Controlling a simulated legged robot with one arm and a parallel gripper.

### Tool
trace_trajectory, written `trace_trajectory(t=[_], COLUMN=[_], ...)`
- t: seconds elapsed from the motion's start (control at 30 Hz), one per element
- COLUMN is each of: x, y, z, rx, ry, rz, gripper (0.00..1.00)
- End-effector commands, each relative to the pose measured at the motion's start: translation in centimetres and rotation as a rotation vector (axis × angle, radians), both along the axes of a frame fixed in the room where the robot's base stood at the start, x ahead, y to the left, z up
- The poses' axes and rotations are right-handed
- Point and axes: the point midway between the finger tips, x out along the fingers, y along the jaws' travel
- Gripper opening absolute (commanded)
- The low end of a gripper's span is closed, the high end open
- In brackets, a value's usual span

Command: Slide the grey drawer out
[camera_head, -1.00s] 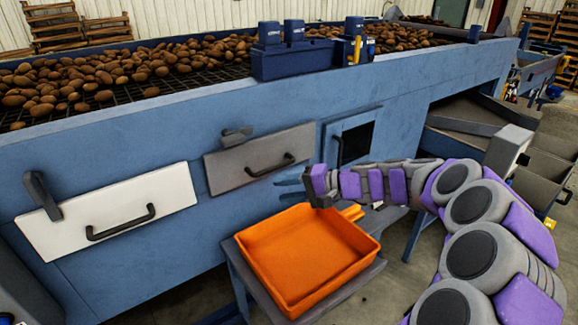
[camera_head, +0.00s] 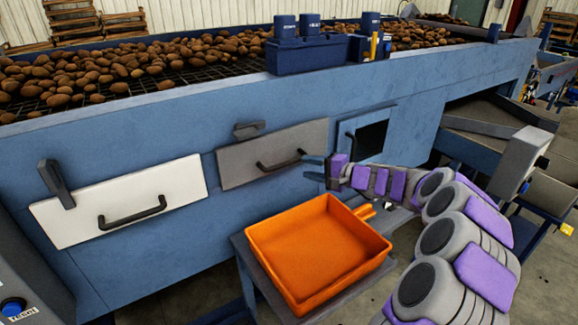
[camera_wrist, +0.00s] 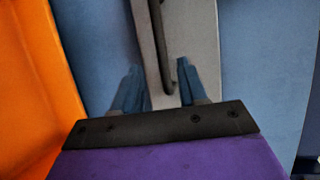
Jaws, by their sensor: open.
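The grey drawer (camera_head: 235,165) sits in the blue machine front, right of a white drawer, and looks closed. Its black bar handle (camera_head: 280,162) runs across the lower part of its face. My gripper (camera_head: 312,168) is at the right end of this handle. In the wrist view my gripper (camera_wrist: 160,88) is open, with blue fingers on either side of the handle (camera_wrist: 160,50). The grey drawer face (camera_wrist: 203,45) shows behind it. I cannot tell whether the fingers touch the handle. A grey latch (camera_head: 249,130) sits above the drawer's top edge.
An orange tray (camera_head: 252,234) lies on a small stand (camera_head: 247,262) below and in front of the drawer. The white drawer (camera_head: 75,228) with its own handle is at left. A dark opening with a blue door frame (camera_head: 345,140) is right of the drawer.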

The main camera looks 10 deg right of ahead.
Motion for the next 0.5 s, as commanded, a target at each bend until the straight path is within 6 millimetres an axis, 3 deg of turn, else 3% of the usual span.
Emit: trace_trajectory(t=[0.3,0.5], x=[3.9,5.2], y=[4.3,5.5], z=[-1.2,-1.4], rx=[-0.001,-0.001], ry=[0.002,-0.001], rz=[0.004,0.002], gripper=[0.42,0.42])
